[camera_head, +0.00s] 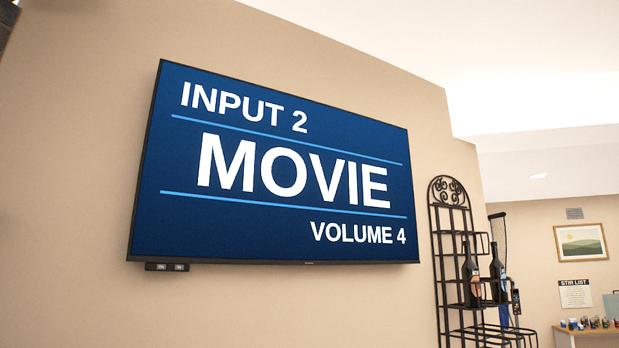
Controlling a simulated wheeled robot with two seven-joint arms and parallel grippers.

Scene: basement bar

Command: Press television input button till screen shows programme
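A wall-mounted television (275,180) fills the middle of the head view. Its blue screen reads "INPUT 2", "MOVIE" and "VOLUME 4" in white letters. A small dark button panel (167,267) sits under the television's lower left corner. It carries two small buttons side by side, with labels too small to read surely. Neither of my grippers shows in this view, and nothing covers the panel.
A black metal rack (440,225) with dark bottles (470,277) stands right of the television. Further back on the right are a framed picture (581,242), a "STIR LIST" notice (575,294) and a counter (590,330) with small items. The wall below the television is clear.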

